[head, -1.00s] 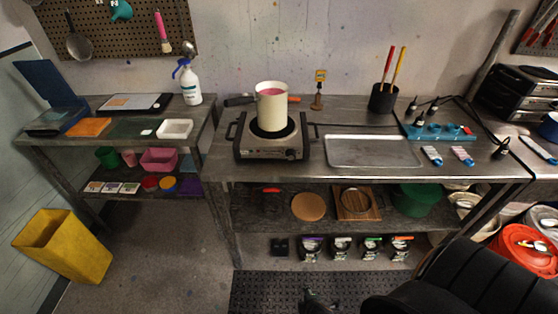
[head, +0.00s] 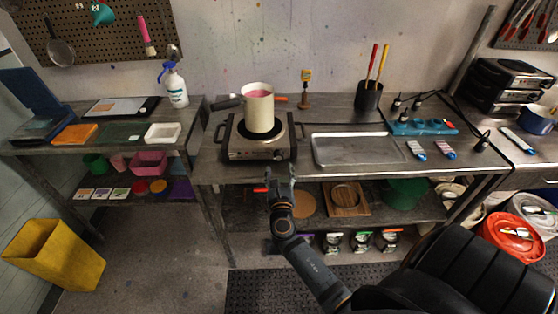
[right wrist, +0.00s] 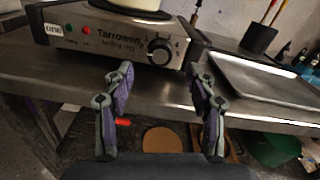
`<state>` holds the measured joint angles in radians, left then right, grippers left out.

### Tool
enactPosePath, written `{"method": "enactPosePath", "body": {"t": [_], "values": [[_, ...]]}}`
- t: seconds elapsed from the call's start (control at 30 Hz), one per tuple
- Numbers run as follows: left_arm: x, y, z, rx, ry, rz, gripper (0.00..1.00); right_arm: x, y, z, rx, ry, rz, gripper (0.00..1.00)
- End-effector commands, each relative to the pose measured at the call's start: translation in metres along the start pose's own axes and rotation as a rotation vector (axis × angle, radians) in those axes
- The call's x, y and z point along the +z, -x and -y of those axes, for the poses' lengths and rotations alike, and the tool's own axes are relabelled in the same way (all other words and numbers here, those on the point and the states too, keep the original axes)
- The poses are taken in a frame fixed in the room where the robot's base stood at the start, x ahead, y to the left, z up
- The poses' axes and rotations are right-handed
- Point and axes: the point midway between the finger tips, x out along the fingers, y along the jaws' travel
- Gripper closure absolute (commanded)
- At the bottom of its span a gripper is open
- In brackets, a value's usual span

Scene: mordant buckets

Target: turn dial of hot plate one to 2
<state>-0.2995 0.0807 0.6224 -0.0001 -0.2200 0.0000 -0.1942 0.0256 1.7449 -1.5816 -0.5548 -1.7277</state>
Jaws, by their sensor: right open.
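Hot plate one (head: 256,148) stands on the metal bench in the head view, with a cream pot (head: 257,108) of pink liquid on it. In the right wrist view the hot plate (right wrist: 75,32) shows its "ONE" label, a red and a green light, and its round dial (right wrist: 160,51) at the right of the front panel. My right gripper (head: 281,174) is in front of the bench edge, below the hot plate. In the right wrist view the right gripper (right wrist: 158,82) is open and empty, its fingertips below and to either side of the dial, apart from it. My left gripper is not seen.
A metal tray (head: 355,149) lies right of the hot plate. A black cup (head: 368,95) with red and yellow handles stands behind it. The lower shelf holds a cork disc (head: 304,203) and a green tub (head: 406,190). A yellow bin (head: 55,255) is at left.

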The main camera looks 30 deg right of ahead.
Motion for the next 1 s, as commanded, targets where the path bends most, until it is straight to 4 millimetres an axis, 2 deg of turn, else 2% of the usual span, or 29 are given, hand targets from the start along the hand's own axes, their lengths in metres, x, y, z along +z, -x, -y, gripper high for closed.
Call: {"method": "enactPosePath", "body": {"t": [0.1, 0.23, 0.37, 0.6, 1.0], "values": [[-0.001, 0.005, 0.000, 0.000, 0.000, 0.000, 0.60, 0.002, -0.024, 0.001, 0.000, 0.002, 0.002, 0.43], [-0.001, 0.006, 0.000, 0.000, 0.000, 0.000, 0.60, 0.000, -0.041, 0.000, 0.001, 0.000, 0.001, 0.43], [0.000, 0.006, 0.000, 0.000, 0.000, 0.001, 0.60, 0.000, -0.048, 0.000, 0.000, -0.001, 0.000, 0.43], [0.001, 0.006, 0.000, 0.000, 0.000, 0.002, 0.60, -0.001, -0.049, 0.000, 0.001, -0.001, -0.001, 0.43], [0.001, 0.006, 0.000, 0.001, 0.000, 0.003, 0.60, -0.001, -0.048, -0.001, 0.001, -0.002, -0.001, 0.98]]}}
